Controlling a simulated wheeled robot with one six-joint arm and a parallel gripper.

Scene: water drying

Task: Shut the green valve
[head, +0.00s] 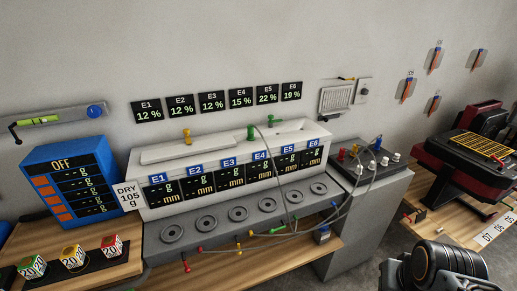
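Another green-handled piece (278,230) lies at the front edge of the grey ledge, among red and yellow ones. I cannot tell from here which green piece is the valve, or whether either is open or shut. A dark part of my arm shows at the bottom right; my gripper's fingers are not in view.
Grey cables run from the unit's top and front to the grey box (345,165) with coloured plugs. A blue display rack (68,155) and several dice-like cubes (72,258) stand at left. A red-black machine (470,150) stands at right. Bare floor shows between the benches.

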